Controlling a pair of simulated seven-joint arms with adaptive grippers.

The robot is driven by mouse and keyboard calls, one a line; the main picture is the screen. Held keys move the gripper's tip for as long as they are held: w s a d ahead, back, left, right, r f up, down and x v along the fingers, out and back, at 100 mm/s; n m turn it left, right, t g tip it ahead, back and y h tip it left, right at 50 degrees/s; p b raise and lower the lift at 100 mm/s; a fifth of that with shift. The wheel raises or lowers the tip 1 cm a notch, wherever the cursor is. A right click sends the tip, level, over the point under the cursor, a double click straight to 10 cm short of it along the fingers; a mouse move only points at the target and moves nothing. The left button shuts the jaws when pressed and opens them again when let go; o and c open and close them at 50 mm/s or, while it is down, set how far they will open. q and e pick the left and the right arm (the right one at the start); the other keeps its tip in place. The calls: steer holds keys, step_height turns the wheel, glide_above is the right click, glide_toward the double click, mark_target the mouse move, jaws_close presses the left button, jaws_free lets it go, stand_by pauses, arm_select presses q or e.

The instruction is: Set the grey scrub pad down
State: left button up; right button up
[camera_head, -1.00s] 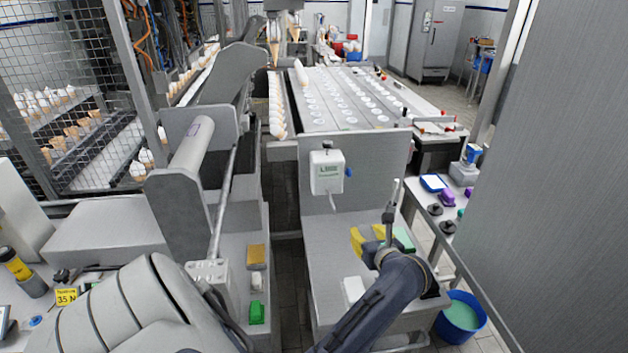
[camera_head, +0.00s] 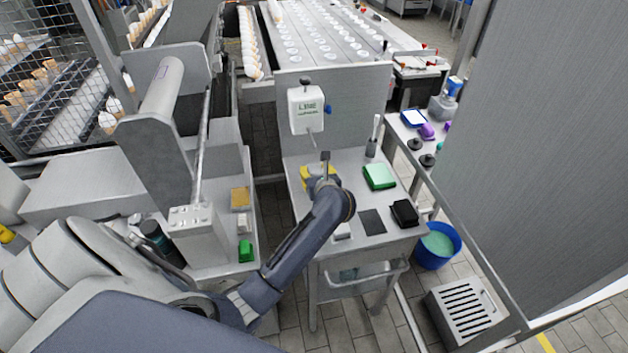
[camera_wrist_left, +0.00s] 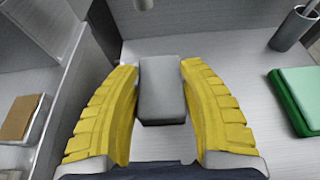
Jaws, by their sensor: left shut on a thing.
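My left gripper (camera_head: 318,176) has yellow ribbed fingers and is over the left part of the steel table (camera_head: 350,168), in front of the wall dispenser. In the left wrist view the fingers (camera_wrist_left: 162,105) are shut on the grey scrub pad (camera_wrist_left: 163,88), a grey block between them. In the head view my wrist covers the pad. The gap between pad and table cannot be told. My right gripper is not in view.
A green pad (camera_head: 379,177) lies right of my gripper. A dark flat square (camera_head: 371,222), a black block (camera_head: 404,212) and a white block (camera_head: 342,231) are nearer the front edge. A brush holder (camera_head: 371,149) stands at the back. Bare steel lies between them.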

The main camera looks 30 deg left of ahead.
arm_select(q)
steer(key=shift+f, duration=1.8)
steer(key=shift+f, duration=0.1)
steer(key=o, duration=0.9)
steer(key=shift+c, duration=0.2)
steer(key=v, duration=1.2)
